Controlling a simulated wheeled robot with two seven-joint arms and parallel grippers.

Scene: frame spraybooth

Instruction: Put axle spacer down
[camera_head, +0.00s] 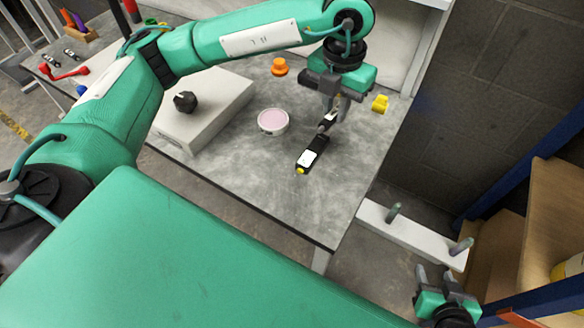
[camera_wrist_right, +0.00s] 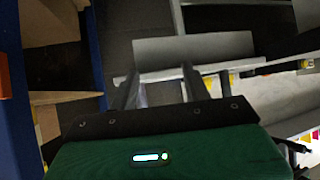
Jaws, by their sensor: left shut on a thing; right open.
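My left gripper (camera_head: 328,120) is over the grey bench, pointing down and shut on a small piece that I take as the axle spacer. The fingers hide most of it, and its shape is unclear. A black tool with a white label and yellow tip (camera_head: 312,155) is just below the fingertips on the bench; I cannot tell whether they touch. My right gripper (camera_head: 434,274) is open and empty, low at the right, off the bench. Its two spread fingers also show in the right wrist view (camera_wrist_right: 160,88).
The grey bench (camera_head: 275,185) has clear room at its front. On it are a round pink-topped dish (camera_head: 273,121), an orange knob (camera_head: 279,67), a yellow piece (camera_head: 380,103) and a pale box (camera_head: 205,118) with a black knob (camera_head: 185,102). A white beam with pegs (camera_head: 412,233) is at the right.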

